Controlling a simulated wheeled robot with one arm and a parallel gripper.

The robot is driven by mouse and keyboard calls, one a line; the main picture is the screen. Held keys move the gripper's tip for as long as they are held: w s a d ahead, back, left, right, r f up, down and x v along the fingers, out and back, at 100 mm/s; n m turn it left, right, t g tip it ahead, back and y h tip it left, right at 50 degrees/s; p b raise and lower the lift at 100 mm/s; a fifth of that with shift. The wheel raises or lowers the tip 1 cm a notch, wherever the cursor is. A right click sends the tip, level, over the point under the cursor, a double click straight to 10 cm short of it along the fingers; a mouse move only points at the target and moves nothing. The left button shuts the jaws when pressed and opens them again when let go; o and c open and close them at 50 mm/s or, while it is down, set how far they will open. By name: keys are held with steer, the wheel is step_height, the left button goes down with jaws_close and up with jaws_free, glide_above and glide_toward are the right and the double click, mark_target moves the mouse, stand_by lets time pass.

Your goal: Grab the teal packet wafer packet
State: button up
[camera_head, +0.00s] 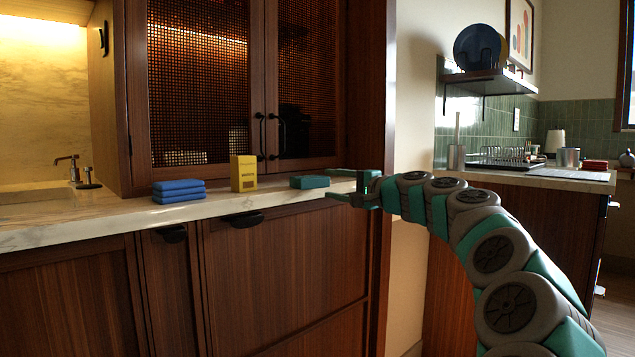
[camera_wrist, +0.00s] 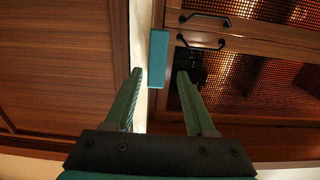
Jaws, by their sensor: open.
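The teal wafer packet (camera_head: 309,182) lies flat on the marble counter, near the right end of the cabinet front. In the wrist view the packet (camera_wrist: 158,58) appears as a teal block ahead of my fingertips and between their lines. My gripper (camera_head: 341,184) reaches in from the right at about counter height, just right of the packet. In the wrist view my gripper (camera_wrist: 160,72) is open, with nothing between its two green fingers. The packet looks apart from the fingers.
A yellow box (camera_head: 243,174) stands upright left of the packet. A stack of blue cloths (camera_head: 178,191) lies further left. The marble counter (camera_head: 100,228) is narrow, with mesh cabinet doors (camera_head: 200,85) and black handles (camera_head: 272,137) close behind. A sink tap (camera_head: 70,165) is at far left.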

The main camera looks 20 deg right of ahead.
mark_target(318, 180)
steer(key=x, duration=0.3)
steer(key=shift+w+r+p, duration=0.15)
steer(key=shift+p, duration=0.15)
steer(key=shift+x, duration=0.8)
steer(key=shift+c, duration=0.5)
jaws_close()
step_height(318, 180, up, 2)
steer(key=shift+r+p, duration=0.15)
steer(key=shift+p, duration=1.1)
